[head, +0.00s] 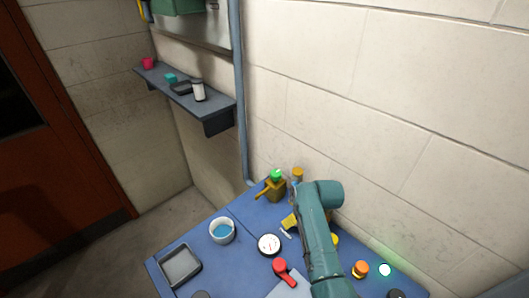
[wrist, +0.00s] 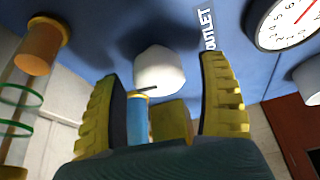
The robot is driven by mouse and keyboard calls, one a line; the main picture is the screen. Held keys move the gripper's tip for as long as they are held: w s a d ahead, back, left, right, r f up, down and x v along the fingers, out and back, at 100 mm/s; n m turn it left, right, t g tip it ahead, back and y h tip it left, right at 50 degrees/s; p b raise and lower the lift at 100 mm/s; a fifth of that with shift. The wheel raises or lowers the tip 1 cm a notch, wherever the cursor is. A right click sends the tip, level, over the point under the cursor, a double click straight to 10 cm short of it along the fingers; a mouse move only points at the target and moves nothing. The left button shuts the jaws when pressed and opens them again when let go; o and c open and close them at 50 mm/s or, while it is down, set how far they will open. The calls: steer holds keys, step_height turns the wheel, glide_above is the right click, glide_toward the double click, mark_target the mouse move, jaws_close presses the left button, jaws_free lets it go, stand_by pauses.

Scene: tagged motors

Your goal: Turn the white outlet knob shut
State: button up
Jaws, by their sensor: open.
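The white outlet knob (wrist: 158,68) shows in the wrist view as a rounded white cap on the blue panel, beside a label reading OUTLET (wrist: 206,30). My gripper (wrist: 160,72) is open, with one yellow, dark-padded finger on each side of the knob as seen from the wrist. I cannot tell whether either finger touches it. In the head view my gripper (head: 312,224) is low over the blue bench, and I cannot make out the knob, which seems hidden by my arm. A small white label (head: 285,233) lies beside the gripper there.
A round white gauge (head: 269,244) and a white cup with blue contents (head: 222,231) are left of my arm. A red lever (head: 284,271) is close below the gauge. A brass valve with a green top (head: 275,186) stands behind. An orange knob (head: 361,269) and a lit button (head: 385,270) are right.

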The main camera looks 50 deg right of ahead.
steer(key=m+h, duration=0.1)
steer(key=m, duration=0.1)
steer(key=shift+f+m+g, duration=0.1)
steer(key=shift+m+g, duration=0.2)
steer(key=shift+m, duration=0.1)
steer(key=m+g+h+b, duration=0.1)
steer(key=m+b, duration=0.1)
steer(key=m, duration=0.2)
steer(key=shift+f, duration=0.2)
steer(key=p+v, duration=0.3)
steer(key=v, duration=1.4)
steer(key=w+a+r+n+t+h+p, duration=0.1)
steer(key=w+a+r+t+p, duration=0.3)
steer(key=w+r, duration=0.5)
step_height(320, 180, up, 4)
steer(key=shift+w+a+f+n+h+p, duration=0.2)
steer(key=shift+w+a+n+h+p, duration=0.3)
steer(key=shift+a+p, duration=0.6)
steer(key=shift+s, duration=0.25)
